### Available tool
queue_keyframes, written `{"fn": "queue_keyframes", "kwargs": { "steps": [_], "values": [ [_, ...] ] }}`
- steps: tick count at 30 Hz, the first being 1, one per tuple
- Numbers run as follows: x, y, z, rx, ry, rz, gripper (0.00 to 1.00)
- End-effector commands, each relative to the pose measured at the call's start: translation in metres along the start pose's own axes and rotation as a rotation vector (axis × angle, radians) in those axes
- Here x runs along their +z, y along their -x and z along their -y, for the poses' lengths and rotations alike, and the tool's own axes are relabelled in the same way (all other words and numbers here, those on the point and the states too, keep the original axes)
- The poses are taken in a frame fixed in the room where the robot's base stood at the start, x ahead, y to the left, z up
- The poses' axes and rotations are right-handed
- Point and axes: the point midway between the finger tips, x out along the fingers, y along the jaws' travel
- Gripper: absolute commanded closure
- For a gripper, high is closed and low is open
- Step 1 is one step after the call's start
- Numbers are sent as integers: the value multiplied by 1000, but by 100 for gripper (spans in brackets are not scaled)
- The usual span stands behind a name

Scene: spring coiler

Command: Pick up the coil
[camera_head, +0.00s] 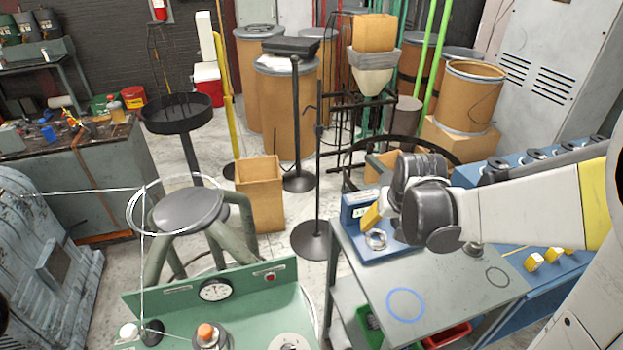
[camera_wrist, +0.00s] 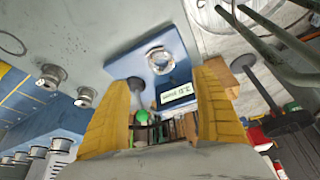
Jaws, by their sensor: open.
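A silver metal coil (camera_head: 376,239) lies on the blue scale (camera_head: 352,206) at the back left corner of the grey table. In the wrist view the coil (camera_wrist: 158,60) shows as a ring on the blue scale (camera_wrist: 183,72), which has a lit display. My gripper (camera_head: 372,214) is above the scale and close to the coil in the head view. Its two yellow fingers (camera_wrist: 163,75) are spread apart in the wrist view, with nothing between them. The coil appears beyond the fingertips and is not touched, as far as I can see.
The grey table (camera_head: 460,297) also bears a flat blue ring (camera_head: 405,304) and a dark ring (camera_head: 497,275). Two spools (camera_wrist: 50,76) stand at left in the wrist view. A dark stand (camera_head: 317,190) rises left of the table. A green machine (camera_head: 250,308) is at front left.

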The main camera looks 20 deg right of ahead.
Motion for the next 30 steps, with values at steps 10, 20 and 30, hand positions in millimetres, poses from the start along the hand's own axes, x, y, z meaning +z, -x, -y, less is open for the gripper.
{"fn": "queue_keyframes", "kwargs": {
  "steps": [10,20,30],
  "values": [
    [-1,-53,-9,7,-16,15,24],
    [-2,-80,-8,7,-16,14,24],
    [-4,-123,-8,7,-16,14,24]
  ]
}}
